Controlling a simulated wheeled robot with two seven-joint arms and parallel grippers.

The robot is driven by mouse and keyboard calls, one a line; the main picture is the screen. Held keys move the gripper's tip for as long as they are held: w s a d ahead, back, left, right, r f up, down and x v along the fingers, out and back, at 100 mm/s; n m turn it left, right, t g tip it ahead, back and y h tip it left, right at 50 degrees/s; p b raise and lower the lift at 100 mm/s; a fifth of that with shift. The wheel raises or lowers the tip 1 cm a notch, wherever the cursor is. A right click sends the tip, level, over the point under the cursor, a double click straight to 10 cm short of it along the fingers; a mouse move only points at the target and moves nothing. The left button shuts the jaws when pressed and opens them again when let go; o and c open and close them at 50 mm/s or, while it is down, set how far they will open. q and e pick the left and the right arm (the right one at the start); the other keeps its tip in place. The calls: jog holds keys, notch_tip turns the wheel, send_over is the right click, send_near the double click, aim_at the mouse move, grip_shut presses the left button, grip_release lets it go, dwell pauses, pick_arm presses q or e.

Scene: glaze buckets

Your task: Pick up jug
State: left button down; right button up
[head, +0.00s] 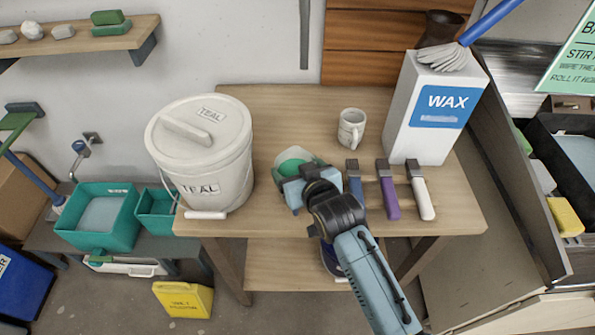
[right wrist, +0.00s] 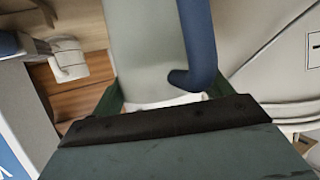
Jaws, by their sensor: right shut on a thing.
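The jug (head: 293,158) is a small pale vessel with green inside, near the middle of the table in the head view. My right gripper (head: 303,184) is shut on it from the front and hides much of its near side. In the right wrist view the jug's pale wall (right wrist: 143,45) fills the middle, with a dark blue handle (right wrist: 199,40) close above the gripper (right wrist: 165,105). I cannot tell whether the jug touches the table. My left gripper is not in view.
A lidded TEAL bucket (head: 200,155) stands left of the jug. A white mug (head: 351,128) and a WAX box (head: 436,105) stand behind and right. Blue-, purple- (head: 388,190) and white-handled tools lie close to the right. Bare wood (head: 280,115) shows behind the jug.

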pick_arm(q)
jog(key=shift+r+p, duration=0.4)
pick_arm(e)
notch_tip(320, 180, up, 9)
jog(key=shift+f, duration=0.2)
